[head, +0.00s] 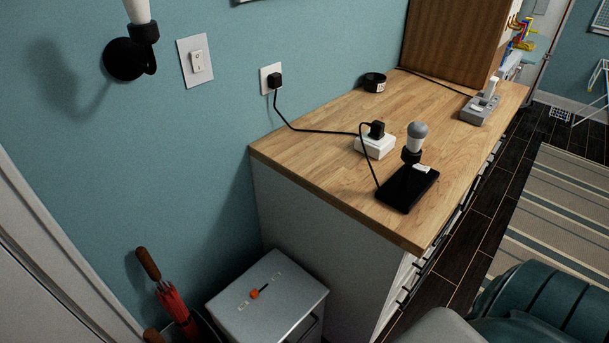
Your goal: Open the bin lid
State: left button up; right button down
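A grey box-shaped bin (240,318) stands on the floor at the bottom of the head view, between the wall and the wooden-topped counter. Its flat grey lid (285,290) lies level on top and looks shut. A small orange piece (254,294) sits on the lid, with small pale marks near it. The lower part of the bin is cut off by the frame's bottom edge. Neither of my grippers is in view.
A wooden-topped counter (330,150) stands right of the bin, with a power adapter (375,146), black pad (407,188) and cables on it. A red umbrella (173,303) stands left of the bin. A dark teal ribbed object (545,300) fills the lower right corner.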

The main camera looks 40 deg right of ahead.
aim_at(288, 294)
jog(key=z, duration=1.05)
jog(key=k+j+u, duration=0.25)
jog(key=k+j, duration=0.1)
jog(key=j, duration=0.1)
